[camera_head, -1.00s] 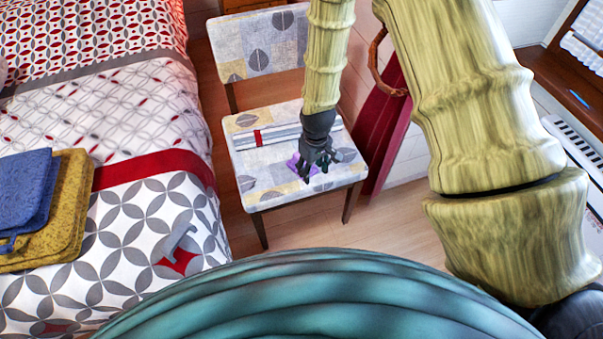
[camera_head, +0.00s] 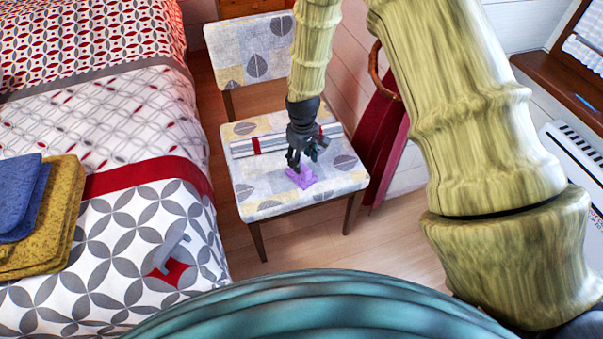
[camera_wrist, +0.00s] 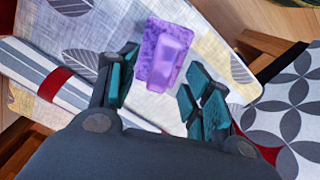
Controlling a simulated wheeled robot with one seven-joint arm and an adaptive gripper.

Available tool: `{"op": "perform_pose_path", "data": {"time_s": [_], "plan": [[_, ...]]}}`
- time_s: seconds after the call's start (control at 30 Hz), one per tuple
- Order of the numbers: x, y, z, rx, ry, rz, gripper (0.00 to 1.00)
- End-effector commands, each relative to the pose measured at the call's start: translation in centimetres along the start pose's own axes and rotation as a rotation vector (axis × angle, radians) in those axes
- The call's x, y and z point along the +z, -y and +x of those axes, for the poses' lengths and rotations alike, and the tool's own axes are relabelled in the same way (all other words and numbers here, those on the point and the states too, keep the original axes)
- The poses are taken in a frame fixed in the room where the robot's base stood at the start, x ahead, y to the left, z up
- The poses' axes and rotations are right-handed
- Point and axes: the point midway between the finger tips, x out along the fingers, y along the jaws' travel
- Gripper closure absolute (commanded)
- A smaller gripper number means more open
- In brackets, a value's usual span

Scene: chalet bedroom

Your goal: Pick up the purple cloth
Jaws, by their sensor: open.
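The purple cloth (camera_head: 301,177) lies on the patterned seat of the chair (camera_head: 262,205), near the seat's front. My gripper (camera_head: 304,162) is just above and behind it in the head view and hides part of it. In the wrist view the cloth (camera_wrist: 165,54) lies between and beyond the fingertips, with a lighter raised part on a darker flat part. My gripper (camera_wrist: 160,88) is open there, with a finger on each side and nothing held. I cannot tell whether a fingertip touches the cloth.
A striped rolled item with a red band (camera_head: 255,145) lies across the seat behind my gripper. The bed (camera_head: 130,235) stands close on the left, with folded blue (camera_head: 20,195) and yellow (camera_head: 62,215) cloths. A heater (camera_head: 575,165) is at the right.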

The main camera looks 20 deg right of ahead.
Motion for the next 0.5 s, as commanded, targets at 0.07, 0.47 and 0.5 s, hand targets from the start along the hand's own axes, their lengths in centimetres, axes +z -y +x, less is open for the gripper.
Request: {"op": "perform_pose_path", "data": {"time_s": [0.07, 0.47, 0.5], "plan": [[0.0, 0.1, 0.6, 0.000, 0.001, 0.000, 0.50], [-0.1, 0.3, 5.0, 0.000, 0.001, 0.000, 0.50], [-0.1, 0.3, 5.0, 0.000, 0.001, 0.000, 0.50]]}}
